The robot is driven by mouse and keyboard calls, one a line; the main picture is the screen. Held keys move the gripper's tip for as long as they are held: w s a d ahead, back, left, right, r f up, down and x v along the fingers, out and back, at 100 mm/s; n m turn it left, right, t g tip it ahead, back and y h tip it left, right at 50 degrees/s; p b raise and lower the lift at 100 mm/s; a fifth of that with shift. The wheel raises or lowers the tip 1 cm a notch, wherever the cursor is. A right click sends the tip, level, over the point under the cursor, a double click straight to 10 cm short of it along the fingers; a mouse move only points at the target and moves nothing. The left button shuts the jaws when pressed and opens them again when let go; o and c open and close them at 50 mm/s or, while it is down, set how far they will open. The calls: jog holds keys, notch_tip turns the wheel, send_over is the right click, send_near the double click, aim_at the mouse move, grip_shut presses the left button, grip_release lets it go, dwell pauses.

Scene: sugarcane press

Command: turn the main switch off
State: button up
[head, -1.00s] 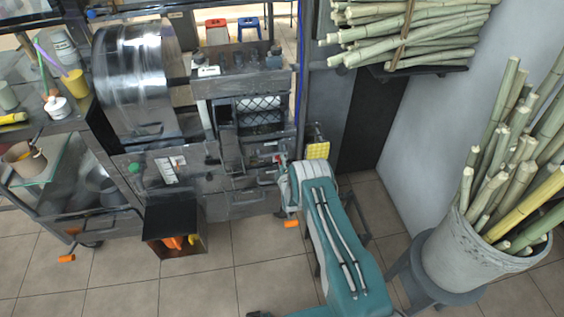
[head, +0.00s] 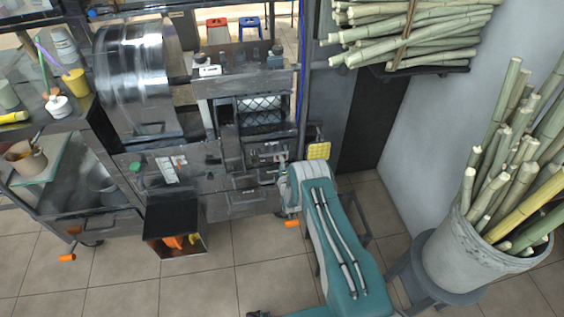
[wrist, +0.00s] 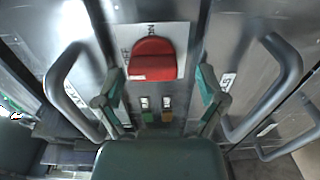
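The main switch (wrist: 152,62) is a red rotary knob on a white plate (wrist: 181,50) with dark lettering, set on a metal panel in the wrist view. My gripper (wrist: 160,77) is open, with one green-grey finger on each side of the knob. The knob lies between the fingertips in the picture; I see no contact, and cannot tell how far they are from it. In the head view my gripper (head: 284,160) is at the front of the machine, at the end of my teal arm, and the knob is mostly hidden there.
Curved metal handles stand left (wrist: 62,88) and right (wrist: 284,75) of the knob. Two small switches, green (wrist: 146,116) and orange (wrist: 167,116), sit below it. A yellow pad (head: 318,151) is right of my gripper. A bucket of cane (head: 475,262) stands at right.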

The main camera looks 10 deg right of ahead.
jog(key=shift+d+r, duration=0.1)
jog(key=shift+r, duration=0.05)
jog(key=s, duration=1.2)
dwell(0.3)
